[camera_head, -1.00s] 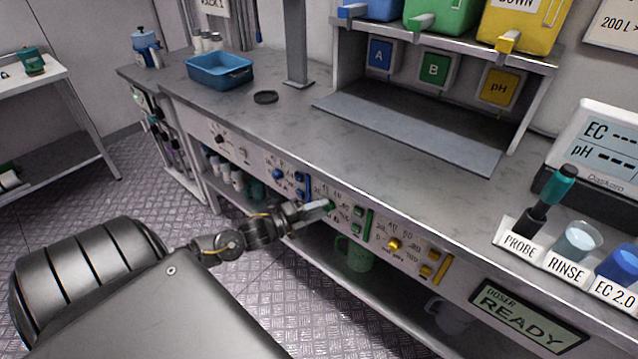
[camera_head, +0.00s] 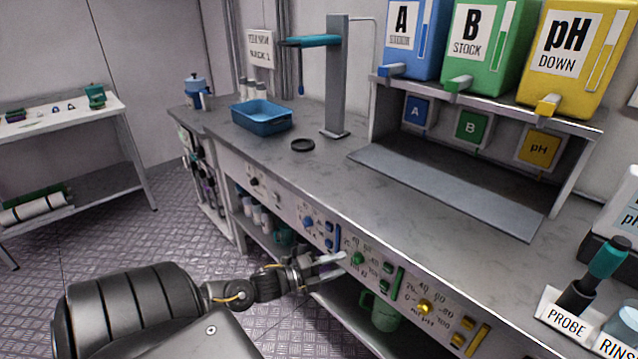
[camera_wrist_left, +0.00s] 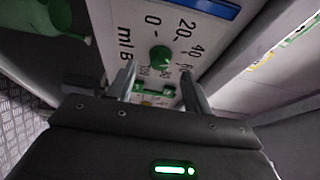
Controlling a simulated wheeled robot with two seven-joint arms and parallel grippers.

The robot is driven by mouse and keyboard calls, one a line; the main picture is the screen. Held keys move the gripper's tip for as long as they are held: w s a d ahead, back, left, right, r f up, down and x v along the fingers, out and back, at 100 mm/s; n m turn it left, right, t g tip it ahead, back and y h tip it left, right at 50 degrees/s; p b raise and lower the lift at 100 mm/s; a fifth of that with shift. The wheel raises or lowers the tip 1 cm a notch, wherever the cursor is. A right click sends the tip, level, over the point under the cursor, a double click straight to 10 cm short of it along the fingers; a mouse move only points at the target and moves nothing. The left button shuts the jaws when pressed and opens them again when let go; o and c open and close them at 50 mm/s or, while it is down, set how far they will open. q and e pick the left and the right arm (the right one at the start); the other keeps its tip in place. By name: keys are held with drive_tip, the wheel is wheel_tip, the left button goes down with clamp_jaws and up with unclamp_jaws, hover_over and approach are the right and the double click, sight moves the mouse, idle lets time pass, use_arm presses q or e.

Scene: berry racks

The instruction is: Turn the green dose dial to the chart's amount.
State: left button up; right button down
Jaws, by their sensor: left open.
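The green dose dial (camera_head: 358,258) is a round knob on the white front panel (camera_head: 375,270) of the bench, between the blue and yellow dials. In the left wrist view the dial (camera_wrist_left: 160,57) has a printed scale with 0, 20 and 40 legible and "ml B" beside it. My left gripper (camera_head: 338,264) is open just in front of the dial. In the left wrist view its fingers (camera_wrist_left: 158,84) stand on either side of the dial's line, tips short of it, apart from it. The dial's exact setting is not clear. My right gripper is out of view.
A blue dial (camera_head: 308,223) and a yellow dial (camera_head: 425,307) flank the green one. A green jug (camera_head: 385,314) stands on the shelf below. A small wall sign (camera_head: 259,50) hangs at the back, its lettering mostly unreadable. A blue tray (camera_head: 262,117) sits on the bench.

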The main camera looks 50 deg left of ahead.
use_arm(q)
drive_tip(key=v, duration=0.7)
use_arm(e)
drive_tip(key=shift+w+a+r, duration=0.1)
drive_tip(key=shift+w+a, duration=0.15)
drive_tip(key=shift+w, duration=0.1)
use_arm(q)
drive_tip(key=shift+s, duration=0.1)
